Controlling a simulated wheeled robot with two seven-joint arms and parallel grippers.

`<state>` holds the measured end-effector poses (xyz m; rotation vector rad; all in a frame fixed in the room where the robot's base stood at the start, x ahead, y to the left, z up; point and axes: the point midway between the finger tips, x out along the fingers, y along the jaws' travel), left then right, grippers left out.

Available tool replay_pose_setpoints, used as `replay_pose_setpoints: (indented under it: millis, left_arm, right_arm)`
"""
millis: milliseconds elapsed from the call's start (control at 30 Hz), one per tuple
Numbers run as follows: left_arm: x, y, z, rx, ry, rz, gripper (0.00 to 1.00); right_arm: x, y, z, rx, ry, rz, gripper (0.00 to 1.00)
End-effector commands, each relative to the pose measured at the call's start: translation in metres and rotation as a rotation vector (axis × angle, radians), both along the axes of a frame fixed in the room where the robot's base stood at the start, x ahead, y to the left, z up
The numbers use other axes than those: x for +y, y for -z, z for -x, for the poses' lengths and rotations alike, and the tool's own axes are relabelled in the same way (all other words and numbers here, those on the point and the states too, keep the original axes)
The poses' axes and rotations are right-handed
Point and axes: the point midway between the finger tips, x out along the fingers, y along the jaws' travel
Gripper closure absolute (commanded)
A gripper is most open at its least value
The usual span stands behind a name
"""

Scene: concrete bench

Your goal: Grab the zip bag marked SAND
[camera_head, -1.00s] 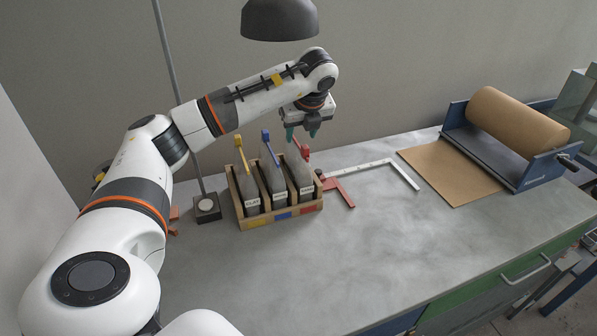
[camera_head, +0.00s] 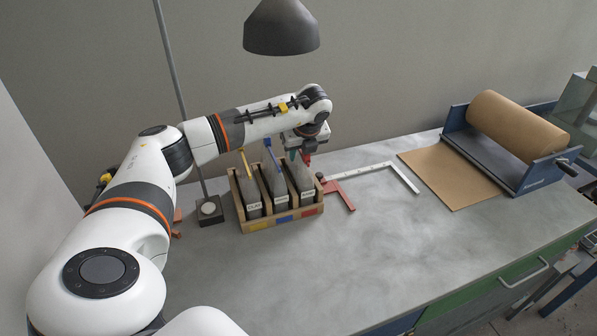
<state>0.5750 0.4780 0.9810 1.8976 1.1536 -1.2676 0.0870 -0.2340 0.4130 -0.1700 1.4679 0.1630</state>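Three dark grey zip bags stand upright in a wooden rack (camera_head: 268,224) with yellow, blue and red marks on its front. The left bag (camera_head: 250,190) has a yellow top strip and a label that seems to read CLAY. The middle bag (camera_head: 276,184) has a blue strip and the right bag (camera_head: 302,176) a red strip; their labels are too small to read surely. My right gripper is out of view.
A red-and-white square frame (camera_head: 375,171) lies right of the rack. A brown paper roll (camera_head: 515,122) in a blue holder stands at the back right. A dark lamp (camera_head: 281,27) hangs above; its stand base (camera_head: 209,211) is left of the rack. The front bench is clear.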

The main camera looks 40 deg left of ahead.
Motion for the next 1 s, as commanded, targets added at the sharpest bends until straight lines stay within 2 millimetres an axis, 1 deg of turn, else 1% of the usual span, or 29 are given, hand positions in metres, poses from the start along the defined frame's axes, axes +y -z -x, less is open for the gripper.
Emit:
replay_pose_setpoints:
  millis: [33,100,200,1000]
  left_arm:
    - [-0.0002,-0.0003,-0.0001,0.000,0.000,0.000,0.75]
    - [-0.0002,-0.0003,-0.0001,0.000,0.000,0.000,0.87]
    - [-0.0002,-0.0004,0.0000,0.000,0.000,0.000,1.00]
    - [0.0000,-0.0007,0.0000,0.000,-0.001,0.000,1.00]
  right_arm:
    - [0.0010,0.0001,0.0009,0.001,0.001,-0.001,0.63]
    - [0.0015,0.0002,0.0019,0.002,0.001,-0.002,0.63]
    - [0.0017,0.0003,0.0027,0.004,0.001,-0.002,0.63]
    - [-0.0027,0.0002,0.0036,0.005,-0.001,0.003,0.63]
